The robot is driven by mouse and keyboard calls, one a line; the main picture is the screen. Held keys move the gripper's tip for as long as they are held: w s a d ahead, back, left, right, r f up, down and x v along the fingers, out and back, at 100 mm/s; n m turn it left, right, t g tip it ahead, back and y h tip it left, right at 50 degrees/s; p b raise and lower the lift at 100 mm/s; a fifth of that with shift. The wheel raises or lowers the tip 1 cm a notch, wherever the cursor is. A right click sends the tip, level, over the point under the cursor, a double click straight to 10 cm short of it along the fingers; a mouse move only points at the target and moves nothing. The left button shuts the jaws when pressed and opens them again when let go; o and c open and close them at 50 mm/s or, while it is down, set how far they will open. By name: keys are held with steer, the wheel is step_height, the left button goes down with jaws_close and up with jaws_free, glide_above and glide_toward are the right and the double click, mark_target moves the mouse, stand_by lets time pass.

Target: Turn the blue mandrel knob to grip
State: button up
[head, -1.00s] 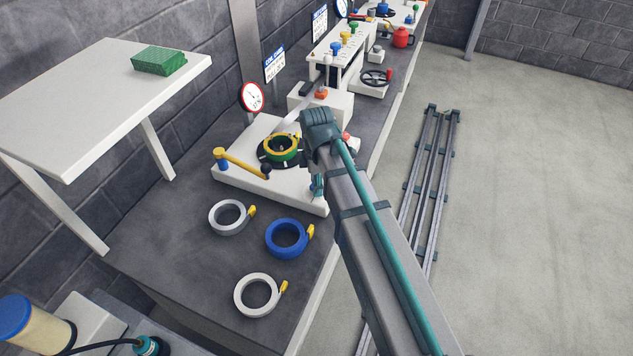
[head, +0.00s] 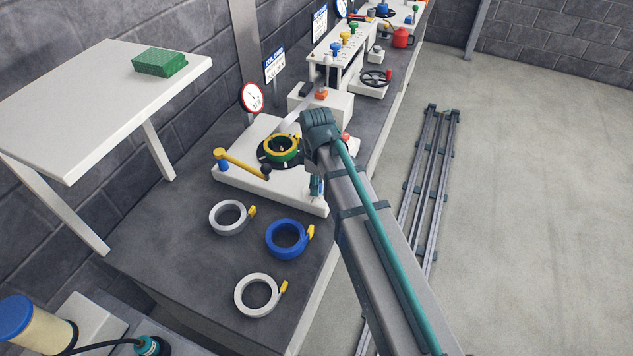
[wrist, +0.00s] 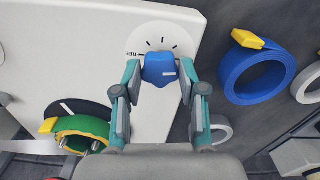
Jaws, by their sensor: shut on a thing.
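The blue mandrel knob (wrist: 160,68) stands on the white base plate (wrist: 85,40) in the wrist view. It sits over a white round dial with black tick marks and small lettering, partly hidden by the knob. My gripper (wrist: 159,78) has a teal-and-grey finger on each side of the knob and is shut on it. In the head view my gripper (head: 317,186) is low at the plate's right corner, mostly behind my arm, with a little blue showing there. The mandrel with a green and yellow coil (head: 281,149) is on the same plate, to the left of my gripper.
A yellow lever arm (head: 243,162) is at the plate's left. A blue coil (head: 287,238), a grey coil (head: 229,217) and a white coil (head: 258,295) lie on the dark bench in front. A round gauge (head: 252,97) stands behind.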

steer(key=shift+m, duration=1)
steer(key=o, duration=1.1)
steer(key=shift+o, duration=0.2)
step_height(320, 180, up, 12)
